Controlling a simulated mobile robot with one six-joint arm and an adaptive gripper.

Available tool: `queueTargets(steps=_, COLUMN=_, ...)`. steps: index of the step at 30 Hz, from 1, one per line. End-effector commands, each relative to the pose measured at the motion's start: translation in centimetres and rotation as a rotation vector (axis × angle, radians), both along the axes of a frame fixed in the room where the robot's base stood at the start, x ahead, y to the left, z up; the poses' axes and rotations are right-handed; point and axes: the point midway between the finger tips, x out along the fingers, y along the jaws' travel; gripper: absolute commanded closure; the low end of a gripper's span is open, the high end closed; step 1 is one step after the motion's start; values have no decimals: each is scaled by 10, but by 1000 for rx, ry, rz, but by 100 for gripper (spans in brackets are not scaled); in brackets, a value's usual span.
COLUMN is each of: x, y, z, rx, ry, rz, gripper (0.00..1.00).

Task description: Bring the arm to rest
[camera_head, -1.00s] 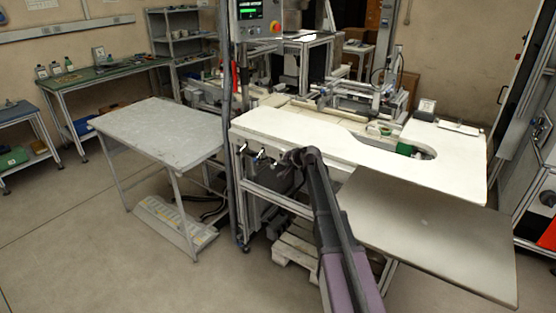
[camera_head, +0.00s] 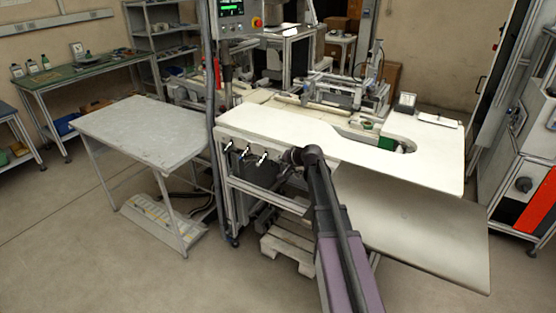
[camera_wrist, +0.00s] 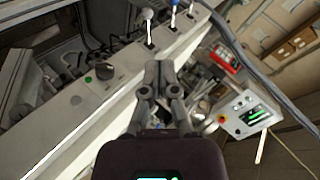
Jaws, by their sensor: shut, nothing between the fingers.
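My arm reaches forward from the bottom of the head view toward the front edge of the white worktable (camera_head: 290,128). My gripper is largely hidden behind the arm there. In the wrist view my gripper (camera_wrist: 161,70) is shut, with its fingertips together and nothing between them. It points toward the machine's front rail (camera_wrist: 100,85), which carries small levers and a dark knob. I cannot tell the exact gap between the fingertips and the rail.
A grey side table (camera_head: 145,130) stands to the left. A lower pale board (camera_head: 420,225) juts out at the right, near my arm. A wooden pallet (camera_head: 288,248) lies below. A control panel (camera_head: 232,12) stands on a post. The floor at the front left is clear.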

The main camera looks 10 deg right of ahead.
Motion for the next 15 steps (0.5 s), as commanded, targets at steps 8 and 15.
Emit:
queueTargets(steps=8, x=-11, y=8, z=-3, rx=-21, ry=19, rz=23, gripper=100)
queueTargets(steps=15, x=-74, y=44, z=-24, rx=-156, ry=140, rz=154, gripper=100)
